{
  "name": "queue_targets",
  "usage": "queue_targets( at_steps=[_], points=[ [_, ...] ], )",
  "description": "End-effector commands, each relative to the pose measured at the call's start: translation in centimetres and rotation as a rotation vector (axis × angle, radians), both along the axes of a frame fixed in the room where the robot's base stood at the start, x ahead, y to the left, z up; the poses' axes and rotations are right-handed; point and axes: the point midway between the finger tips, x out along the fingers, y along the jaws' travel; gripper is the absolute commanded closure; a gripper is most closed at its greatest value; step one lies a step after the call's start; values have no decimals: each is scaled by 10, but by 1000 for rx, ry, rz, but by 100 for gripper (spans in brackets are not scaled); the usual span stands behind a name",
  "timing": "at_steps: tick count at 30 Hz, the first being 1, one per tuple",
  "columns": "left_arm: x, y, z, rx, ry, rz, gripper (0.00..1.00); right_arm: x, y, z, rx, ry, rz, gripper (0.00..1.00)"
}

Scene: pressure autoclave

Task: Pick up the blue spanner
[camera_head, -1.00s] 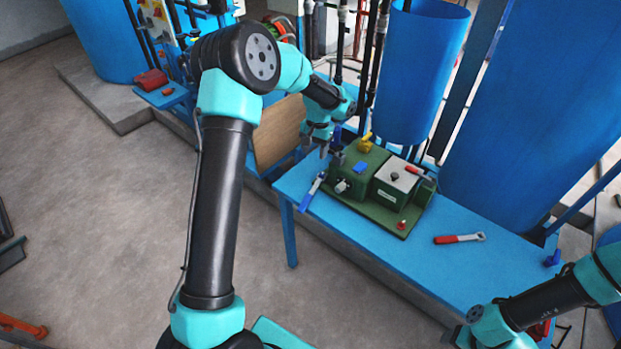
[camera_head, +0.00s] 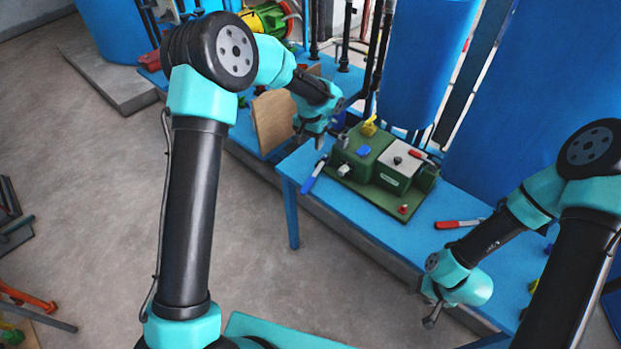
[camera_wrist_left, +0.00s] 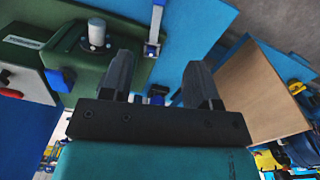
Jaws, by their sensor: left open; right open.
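The blue spanner (camera_head: 313,177) lies on the left end of the blue table, beside the green base of the machine. Its blue handle points toward the table's front edge. In the left wrist view the spanner (camera_wrist_left: 153,44) shows above and between the finger directions, with its metal part nearer the fingers. My left gripper (camera_head: 319,141) is open and empty, above the table just behind the spanner; its two fingers (camera_wrist_left: 160,80) show spread apart. My right gripper (camera_head: 431,313) hangs near the table's front right edge, open, with nothing seen between its fingers.
The green machine (camera_head: 378,168) with levers and knobs stands right of the spanner. A red-handled spanner (camera_head: 458,224) lies farther right on the table (camera_head: 360,212). A brown board (camera_head: 274,120) stands behind left. Large blue tanks rise behind.

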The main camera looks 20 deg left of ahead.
Motion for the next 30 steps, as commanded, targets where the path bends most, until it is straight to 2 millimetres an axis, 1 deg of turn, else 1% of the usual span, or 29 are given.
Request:
queue_targets(
  at_steps=[5, 15, 21, 25, 30],
  points=[
    [-1, -1, -21, 0, 4, -1, 45, 0, 0, 0, 0, 0, 0, 50],
    [-2, -3, -79, 0, 5, 0, 45, 0, 0, 0, 0, 0, 1, 50],
    [-1, -3, -110, 0, 2, 1, 45, 0, 0, 0, 0, 0, 1, 50],
    [-1, -4, -119, 1, 2, 0, 45, 0, 0, 0, 0, 0, 0, 50],
    [-1, -4, -120, 0, 1, 0, 45, 0, 0, 0, 0, 0, 0, 50]
  ],
)
